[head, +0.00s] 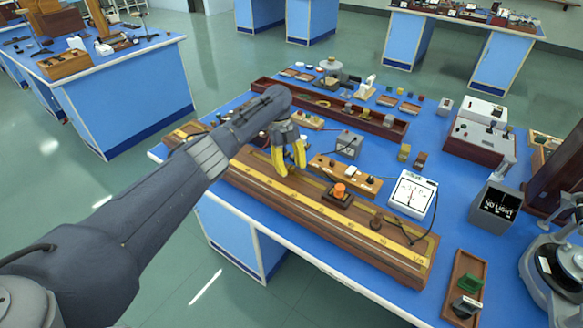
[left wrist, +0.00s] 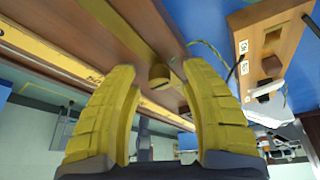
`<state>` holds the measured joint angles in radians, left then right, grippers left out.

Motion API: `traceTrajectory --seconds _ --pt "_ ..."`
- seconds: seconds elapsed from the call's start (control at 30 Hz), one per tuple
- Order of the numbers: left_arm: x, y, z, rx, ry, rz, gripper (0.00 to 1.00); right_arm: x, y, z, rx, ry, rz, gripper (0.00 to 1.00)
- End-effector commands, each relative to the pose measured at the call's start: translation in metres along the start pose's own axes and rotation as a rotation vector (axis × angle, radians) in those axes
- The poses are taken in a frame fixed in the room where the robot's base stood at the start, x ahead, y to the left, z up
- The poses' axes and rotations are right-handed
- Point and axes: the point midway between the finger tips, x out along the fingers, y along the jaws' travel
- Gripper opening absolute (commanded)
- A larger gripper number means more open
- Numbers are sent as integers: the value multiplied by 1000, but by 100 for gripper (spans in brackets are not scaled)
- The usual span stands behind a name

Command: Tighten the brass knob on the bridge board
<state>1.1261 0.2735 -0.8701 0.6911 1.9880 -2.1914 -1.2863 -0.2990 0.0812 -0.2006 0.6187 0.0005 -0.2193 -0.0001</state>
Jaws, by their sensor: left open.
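The bridge board (head: 318,222) is a long wooden board with a yellow scale along it, lying near the front edge of the blue bench. My left gripper (head: 291,171) has yellow fingers and is open above the left half of the board, pointing down. In the left wrist view, a small brass knob (left wrist: 159,76) shows on a brass strip, framed between the two apart fingertips (left wrist: 160,68). I cannot tell whether either finger touches it. In the head view the fingers hide the knob. My right gripper is in neither view.
A dark block with an orange knob (head: 339,190) sits on the board, right of my left gripper. A small wooden panel (head: 362,184) and a white dial meter (head: 411,194) stand close behind. A long wooden tray (head: 385,130) lies farther back. Wires run near the panel.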

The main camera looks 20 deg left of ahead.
Motion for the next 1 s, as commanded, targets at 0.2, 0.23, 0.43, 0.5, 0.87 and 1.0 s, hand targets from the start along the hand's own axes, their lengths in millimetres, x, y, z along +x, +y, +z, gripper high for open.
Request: traceTrajectory --seconds 0.2,0.23,0.43,0.5,0.87,1.0 --pt "-24 0 0 1 -2 -2 45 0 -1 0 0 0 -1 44" --pt "-29 -1 0 0 -2 -3 45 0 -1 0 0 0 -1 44" --pt "-65 -1 0 1 -1 -4 45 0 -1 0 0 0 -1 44" --pt "-77 -1 0 1 -2 -3 45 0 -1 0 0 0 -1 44" --pt "-114 -1 0 0 0 -2 45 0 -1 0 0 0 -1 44" --pt "-118 -1 -1 1 0 -1 45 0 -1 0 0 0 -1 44"
